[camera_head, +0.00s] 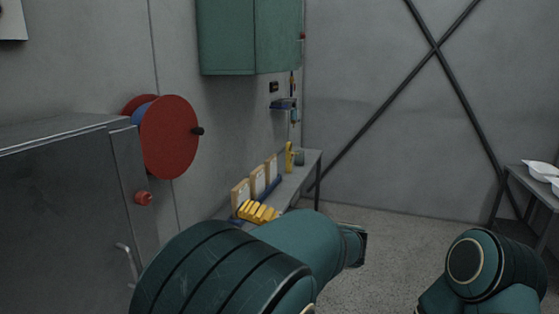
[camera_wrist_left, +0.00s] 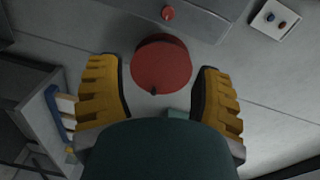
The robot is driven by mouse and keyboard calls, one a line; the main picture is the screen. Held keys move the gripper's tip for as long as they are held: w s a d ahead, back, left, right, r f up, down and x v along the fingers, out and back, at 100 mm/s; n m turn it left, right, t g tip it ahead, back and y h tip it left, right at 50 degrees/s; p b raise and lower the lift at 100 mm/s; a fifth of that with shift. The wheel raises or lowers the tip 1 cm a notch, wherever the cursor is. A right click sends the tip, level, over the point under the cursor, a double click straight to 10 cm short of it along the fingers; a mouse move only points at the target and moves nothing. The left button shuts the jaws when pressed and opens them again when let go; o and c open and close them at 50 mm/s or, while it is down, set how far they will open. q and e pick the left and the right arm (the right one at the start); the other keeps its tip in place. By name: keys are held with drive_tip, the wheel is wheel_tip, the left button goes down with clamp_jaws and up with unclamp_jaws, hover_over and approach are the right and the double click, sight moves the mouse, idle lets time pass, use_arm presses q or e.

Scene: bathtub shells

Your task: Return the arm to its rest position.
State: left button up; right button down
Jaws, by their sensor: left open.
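My left gripper (camera_wrist_left: 159,68) shows in the left wrist view as two yellow ribbed fingers, spread well apart with nothing between them. A red disc-shaped reel (camera_wrist_left: 162,62) appears beyond the gap. In the head view, a bit of the yellow ribbed left gripper (camera_head: 258,211) shows just above my green left arm, in front of the bench; the rest is hidden by the arm. The left arm is bent across the bottom middle. A green link of my right arm shows at the bottom right; the right gripper is outside both views.
A grey metal cabinet (camera_head: 65,210) stands close on the left, with the red reel (camera_head: 170,137) beside it. A narrow bench (camera_head: 300,177) runs along the wall under a green wall cabinet (camera_head: 250,35). White shells (camera_head: 542,171) sit on a table at right. Floor between is clear.

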use_arm(q)
drive_tip(key=s+a+f+m+g+h, duration=0.1)
drive_tip(key=a+f+g+h, duration=0.15)
drive_tip(key=f, duration=0.65)
drive_tip(key=s+a+f+m+g+h, duration=0.1)
drive_tip(key=a+f+m+h, duration=0.15)
drive_tip(key=f, duration=0.65)
drive_tip(key=s+a+f+m+g+h, duration=0.1)
drive_tip(key=s+a+f+h, duration=0.15)
drive_tip(key=f, duration=0.55)
drive_tip(key=s+d+f+n+h, duration=0.3)
drive_tip(key=s+f+n+h, duration=0.5)
drive_tip(key=s+f+h, duration=0.5)
wheel_tip(320, 180, down, 5)
drive_tip(key=shift+s+r, duration=0.15)
drive_tip(key=shift+s, duration=0.7)
drive_tip(key=shift+t, duration=0.25)
drive_tip(key=shift+c, duration=0.3)
